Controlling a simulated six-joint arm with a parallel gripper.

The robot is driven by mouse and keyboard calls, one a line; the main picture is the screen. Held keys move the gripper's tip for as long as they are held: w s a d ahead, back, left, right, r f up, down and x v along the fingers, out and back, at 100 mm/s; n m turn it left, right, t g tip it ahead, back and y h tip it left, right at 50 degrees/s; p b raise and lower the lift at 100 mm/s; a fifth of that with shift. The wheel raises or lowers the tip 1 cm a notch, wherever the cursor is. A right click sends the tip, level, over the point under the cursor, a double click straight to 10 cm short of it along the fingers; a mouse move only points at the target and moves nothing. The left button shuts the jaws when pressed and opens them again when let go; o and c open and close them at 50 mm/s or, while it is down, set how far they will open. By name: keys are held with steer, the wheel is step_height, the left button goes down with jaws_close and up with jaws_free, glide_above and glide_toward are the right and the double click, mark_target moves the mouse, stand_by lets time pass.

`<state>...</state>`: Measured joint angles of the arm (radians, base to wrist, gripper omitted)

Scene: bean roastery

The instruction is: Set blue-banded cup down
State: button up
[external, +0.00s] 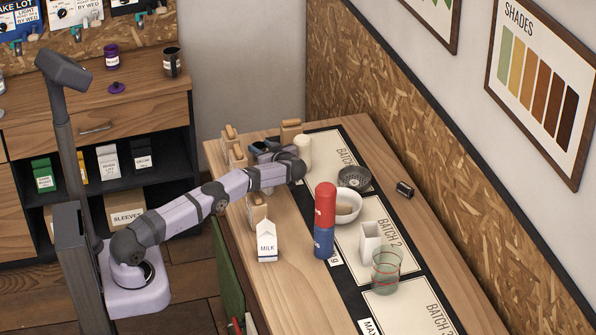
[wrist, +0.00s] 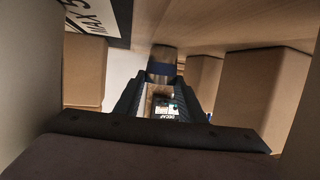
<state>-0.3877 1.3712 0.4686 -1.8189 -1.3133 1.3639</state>
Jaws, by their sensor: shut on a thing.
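My gripper (external: 262,150) is at the far left end of the wooden table, low among several tan block-like containers. In the wrist view its dark fingers (wrist: 160,88) are shut on the blue-banded cup (wrist: 162,69). The dark blue band and a greyish-brown part of the cup show between and beyond the fingertips. In the external view the gripper and arm mostly hide the cup. I cannot tell whether its base touches the table.
A milk carton (external: 267,240), red-and-blue cylinder (external: 325,215), white bowl (external: 348,207), dark strainer (external: 354,177) and green glass (external: 387,268) stand nearer. The near-left tabletop is clear.

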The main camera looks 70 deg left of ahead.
steer(key=shift+f, duration=0.1)
steer(key=o, duration=1.1)
steer(key=shift+r, duration=0.25)
steer(key=b+v, duration=0.1)
steer(key=v, duration=1.1)
